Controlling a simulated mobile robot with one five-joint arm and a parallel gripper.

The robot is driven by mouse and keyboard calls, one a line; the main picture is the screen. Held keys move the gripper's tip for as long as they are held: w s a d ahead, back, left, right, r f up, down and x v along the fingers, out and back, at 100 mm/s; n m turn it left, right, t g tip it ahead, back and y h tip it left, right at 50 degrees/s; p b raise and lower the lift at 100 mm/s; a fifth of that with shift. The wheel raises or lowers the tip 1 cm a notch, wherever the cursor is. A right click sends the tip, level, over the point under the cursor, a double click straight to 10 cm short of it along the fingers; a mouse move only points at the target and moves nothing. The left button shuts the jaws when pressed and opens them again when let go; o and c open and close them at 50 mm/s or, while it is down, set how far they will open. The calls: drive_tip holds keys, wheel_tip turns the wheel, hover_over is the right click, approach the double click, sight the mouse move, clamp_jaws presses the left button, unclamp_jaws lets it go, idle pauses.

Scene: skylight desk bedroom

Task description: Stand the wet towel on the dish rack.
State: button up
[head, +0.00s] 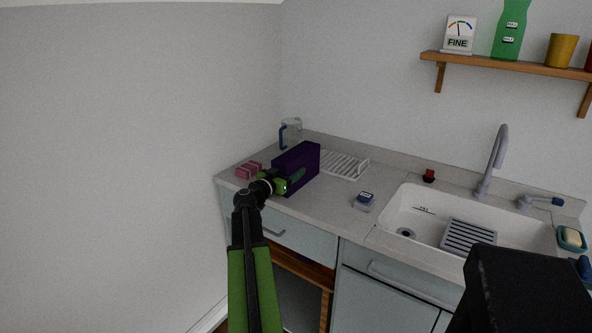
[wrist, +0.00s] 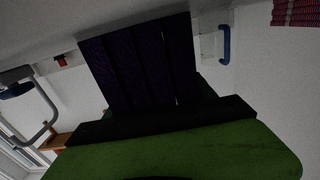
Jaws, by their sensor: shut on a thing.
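The wet towel (head: 297,167) is a dark purple, box-like folded piece. It is upright in my gripper (head: 288,182), which is shut on its near side. The wrist view shows the towel (wrist: 140,62) just beyond the green and black jaws. The white dish rack (head: 345,164) stands on the counter at the back. The towel is in front of the rack's left end in the head view and hides part of it. I cannot tell whether the towel touches the counter or the rack.
A clear jug with a blue handle (head: 291,131) stands behind the towel, and a pink-red block (head: 248,169) lies left. A small blue-topped box (head: 364,201) lies right, before the sink (head: 417,212) and tall tap (head: 494,160). The counter between towel and sink is mostly clear.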

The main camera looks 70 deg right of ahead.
sight(292, 156)
drive_tip(key=shift+s+r+p, duration=0.15)
drive_tip(key=shift+r+p, duration=1.2)
drive_tip(key=shift+s+r+p, duration=0.1)
drive_tip(key=shift+r+p, duration=1.2)
drive_tip(key=s+a+r+p, duration=0.1)
drive_tip(key=s+r+p, duration=1)
drive_tip(key=shift+a+r, duration=0.15)
drive_tip(key=shift+a, duration=0.2)
drive_tip(key=shift+s, duration=0.1)
